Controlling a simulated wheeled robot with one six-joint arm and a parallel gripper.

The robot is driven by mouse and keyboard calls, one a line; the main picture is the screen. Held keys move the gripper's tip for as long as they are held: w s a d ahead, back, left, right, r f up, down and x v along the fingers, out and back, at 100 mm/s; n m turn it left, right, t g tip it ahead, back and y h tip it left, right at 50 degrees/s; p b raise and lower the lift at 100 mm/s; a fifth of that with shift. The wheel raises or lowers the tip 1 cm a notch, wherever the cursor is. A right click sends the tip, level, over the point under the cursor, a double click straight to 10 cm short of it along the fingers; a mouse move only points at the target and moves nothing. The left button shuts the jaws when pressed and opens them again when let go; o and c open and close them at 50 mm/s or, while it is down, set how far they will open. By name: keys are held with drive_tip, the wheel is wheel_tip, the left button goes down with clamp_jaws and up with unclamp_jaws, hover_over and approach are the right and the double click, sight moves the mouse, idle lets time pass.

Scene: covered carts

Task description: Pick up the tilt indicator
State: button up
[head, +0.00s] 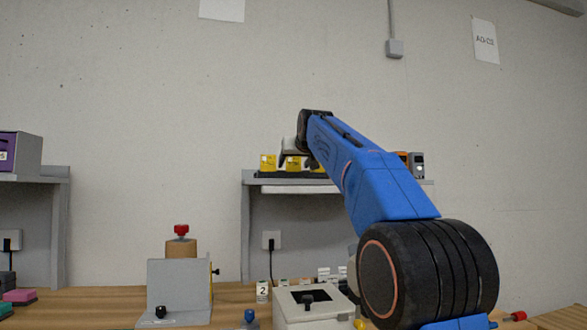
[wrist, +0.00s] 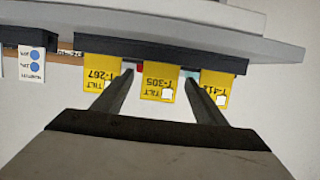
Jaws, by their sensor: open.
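Yellow tilt indicators stand in a row in a dark holder (head: 250,175) on the wall shelf. The wrist view shows them upside down: T-267 (wrist: 102,72), the middle T-305 (wrist: 158,81) and a third (wrist: 217,86) with a partly hidden number. My gripper (wrist: 158,77) is open, with one finger on each side of the middle indicator as seen there. I cannot tell whether the fingers touch it. In the head view, my gripper (head: 291,158) is at the row and partly covers it.
The shelf (head: 340,183) is above a wooden bench. A grey bracket (head: 178,290), a red-knobbed piece (head: 181,231) and a white box with a dark opening (head: 312,312) stand on the bench. A white tag with blue dots (wrist: 36,63) hangs beside the indicators.

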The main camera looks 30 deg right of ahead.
drive_tip(key=shift+x, duration=1.05)
drive_tip(key=c, duration=1.1)
drive_tip(key=shift+r, duration=0.1)
drive_tip(key=shift+r, duration=4.8)
